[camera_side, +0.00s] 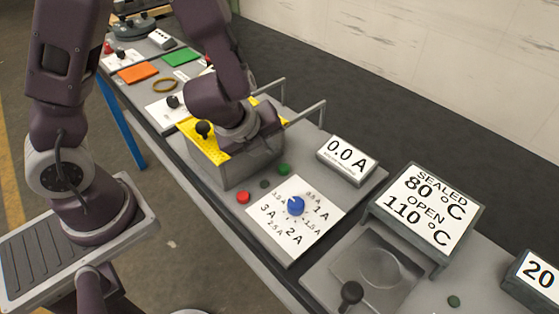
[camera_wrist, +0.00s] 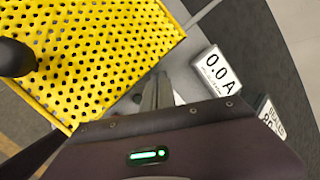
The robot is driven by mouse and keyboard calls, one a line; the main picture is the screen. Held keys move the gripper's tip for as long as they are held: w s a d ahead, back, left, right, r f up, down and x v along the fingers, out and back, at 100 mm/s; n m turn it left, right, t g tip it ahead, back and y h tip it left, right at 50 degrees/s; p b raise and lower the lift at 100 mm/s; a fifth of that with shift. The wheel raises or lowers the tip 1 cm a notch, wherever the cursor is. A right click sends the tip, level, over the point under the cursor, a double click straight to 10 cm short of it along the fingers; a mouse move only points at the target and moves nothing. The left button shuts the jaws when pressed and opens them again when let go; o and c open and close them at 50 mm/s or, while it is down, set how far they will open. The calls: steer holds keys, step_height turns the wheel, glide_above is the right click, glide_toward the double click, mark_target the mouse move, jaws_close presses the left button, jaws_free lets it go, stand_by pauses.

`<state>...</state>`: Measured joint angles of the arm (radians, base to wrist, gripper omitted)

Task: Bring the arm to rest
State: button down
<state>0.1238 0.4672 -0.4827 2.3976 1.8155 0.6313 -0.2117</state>
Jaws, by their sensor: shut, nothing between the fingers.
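My gripper (camera_wrist: 157,92) shows in the wrist view as pale grey fingers beyond the dark wrist body, shut with nothing held. It is beside the edge of the yellow perforated plate (camera_wrist: 85,60), over a grey surface. In the side view my arm's dark wrist reaches over the grey box (camera_side: 225,170) with the yellow perforated plate on top, and it hides much of that plate. The fingertips are hidden there. I cannot tell from these views whether anything touches the plate.
A black knob (camera_side: 204,128) stands on the yellow plate. Metal rails (camera_side: 306,113) rise behind the box. A 0.0 A display (camera_side: 347,156), a blue dial (camera_side: 296,206) and a temperature sign (camera_side: 424,208) stand to the right. Orange (camera_side: 138,73) and green (camera_side: 182,57) pads lie at the back.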

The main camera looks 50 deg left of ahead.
steer(key=s+a+r+n+g+y, duration=0.25)
steer(key=s+a+r+n, duration=0.45)
steer(key=s+r+n, duration=0.65)
steer(key=s+d+r+n+t+h, duration=0.1)
steer(key=s+d+r+n+h, duration=0.3)
steer(key=n, duration=0.5)
steer(key=shift+s+d+r, duration=0.15)
steer(key=shift+s+d, duration=0.35)
steer(key=shift+d, duration=0.05)
steer(key=shift+n, duration=0.25)
steer(key=w+d+f+m+g, duration=0.1)
steer(key=w+m+g, duration=0.2)
steer(key=w+m, duration=0.85)
steer(key=w+d+f+m+g, duration=0.1)
steer(key=w+f+m+g, duration=0.1)
steer(key=w+f+m, duration=0.4)
steer(key=w+f, duration=0.2)
steer(key=w, duration=0.2)
steer(key=shift+w+d, duration=0.25)
steer(key=shift+d, duration=0.15)
